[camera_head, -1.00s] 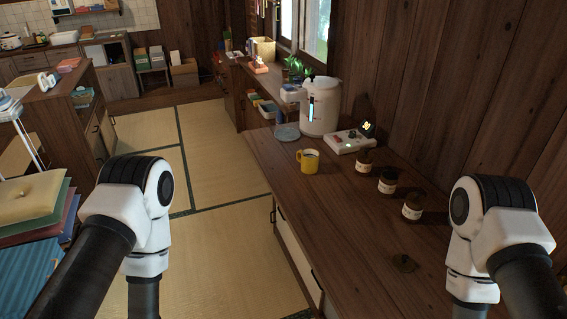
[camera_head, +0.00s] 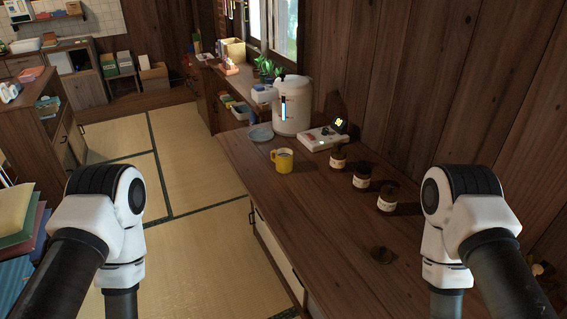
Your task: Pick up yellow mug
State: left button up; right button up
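The yellow mug (camera_head: 284,162) stands upright on the dark wooden counter (camera_head: 300,215), near its left edge. Its handle points left, and something whitish shows inside it. Both my arms reach into view, the left one at the lower left and the right one at the lower right over the counter side. Both arms bend downward and their grippers lie below the picture, so I cannot see them. Nothing of mine touches the mug.
A white water dispenser (camera_head: 291,106) and a pale blue plate (camera_head: 261,134) stand behind the mug. A white device (camera_head: 322,138) and several dark jars (camera_head: 361,176) stand to its right. A small dark lid-like object (camera_head: 381,254) lies nearer. Tatami floor (camera_head: 195,190) is clear on the left.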

aim_at(284, 159)
jog(key=z, duration=0.6)
jog(key=i+j+z, duration=0.2)
jog(key=j+z, duration=0.65)
jog(key=j, duration=0.2)
jog(key=i+j+z, duration=0.1)
jog(key=j+z, duration=0.3)
jog(key=j, duration=0.2)
